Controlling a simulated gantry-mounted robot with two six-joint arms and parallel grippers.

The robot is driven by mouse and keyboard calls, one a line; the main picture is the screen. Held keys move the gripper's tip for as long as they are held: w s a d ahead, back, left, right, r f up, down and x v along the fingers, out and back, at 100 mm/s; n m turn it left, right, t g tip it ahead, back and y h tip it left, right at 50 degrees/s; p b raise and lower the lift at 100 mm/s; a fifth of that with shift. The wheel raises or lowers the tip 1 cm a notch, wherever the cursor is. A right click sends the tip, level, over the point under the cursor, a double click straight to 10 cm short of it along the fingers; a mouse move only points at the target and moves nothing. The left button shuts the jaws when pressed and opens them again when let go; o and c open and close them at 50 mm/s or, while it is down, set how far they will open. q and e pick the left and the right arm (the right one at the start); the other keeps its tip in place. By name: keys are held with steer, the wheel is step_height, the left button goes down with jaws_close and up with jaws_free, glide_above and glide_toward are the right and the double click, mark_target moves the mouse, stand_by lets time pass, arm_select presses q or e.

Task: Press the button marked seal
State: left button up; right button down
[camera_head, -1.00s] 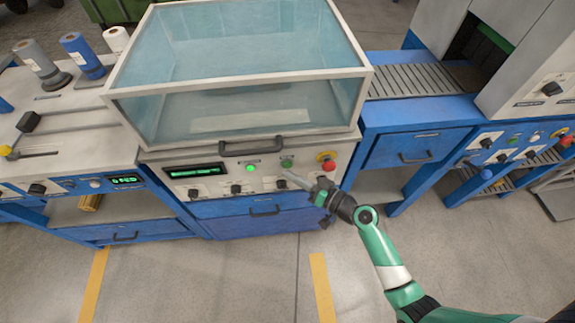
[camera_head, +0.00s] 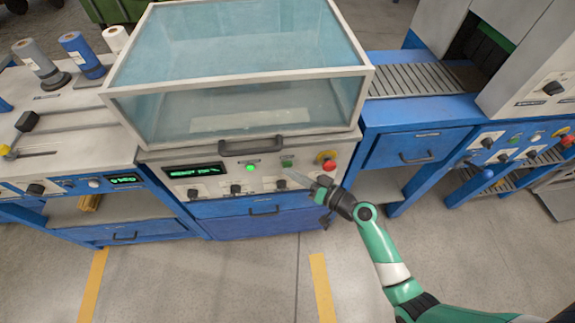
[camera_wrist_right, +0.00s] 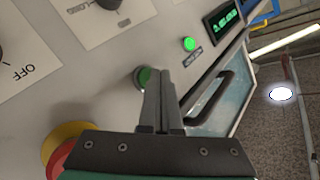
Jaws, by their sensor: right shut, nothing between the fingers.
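A dark green push button (camera_head: 287,162) is on the front panel of the glass-hooded machine, right of a lit green lamp (camera_head: 250,168). No label reading seal can be made out. My right gripper (camera_head: 287,173) is shut and empty, its tips close in front of the panel near the green button. In the right wrist view, the shut fingers (camera_wrist_right: 166,78) partly cover the green button (camera_wrist_right: 144,77); I cannot tell whether they touch it. The lit lamp (camera_wrist_right: 190,44) shows beyond them. My left gripper is not in view.
A red knob on a yellow base (camera_head: 328,163) is right of the green button. Black rotary knobs (camera_head: 236,188) line the panel below. A grey handle (camera_head: 250,146) juts out above the panel, under the glass hood (camera_head: 238,60). Open floor lies in front.

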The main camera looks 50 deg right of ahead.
steer(key=shift+w+d, duration=0.25)
steer(key=shift+w, duration=0.05)
stand_by(0.5)
steer(key=shift+a, duration=0.1)
steer(key=shift+s+a, duration=0.4)
steer(key=shift+s, duration=0.2)
steer(key=s+a, duration=0.1)
steer(key=s, duration=0.1)
steer(key=s+a, duration=0.2)
steer(key=shift+a+p, duration=0.1)
steer(key=shift+p, duration=0.2)
stand_by(0.3)
steer(key=shift+w, duration=0.1)
stand_by(0.5)
